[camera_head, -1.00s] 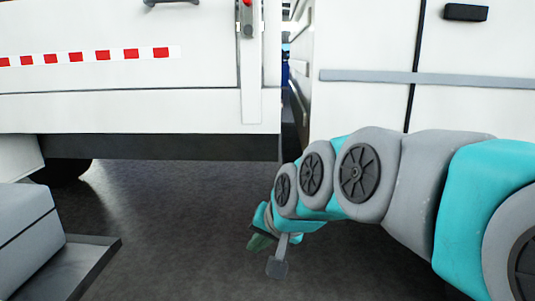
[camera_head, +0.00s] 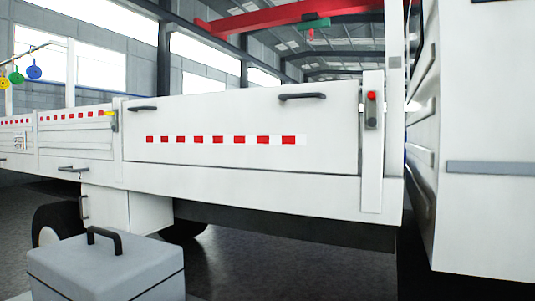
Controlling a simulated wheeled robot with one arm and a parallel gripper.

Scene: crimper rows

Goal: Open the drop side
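The drop side (camera_head: 230,120) is a white panel on the side of a white truck bed, with a row of red and white marks. It stands upright and looks closed. Dark handles sit near its upper edge, one at the right (camera_head: 302,96) and one at the left (camera_head: 143,108). On the white post (camera_head: 372,160) at its right end is a dark latch with a red top (camera_head: 371,108). A yellow piece (camera_head: 111,114) shows at its left end. My gripper is out of view.
A grey toolbox (camera_head: 105,268) with a dark handle stands in front at lower left. A white box (camera_head: 130,208) hangs under the bed near a wheel (camera_head: 55,225). The white cab (camera_head: 485,120) stands at right. Dark floor (camera_head: 270,270) is open below the bed.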

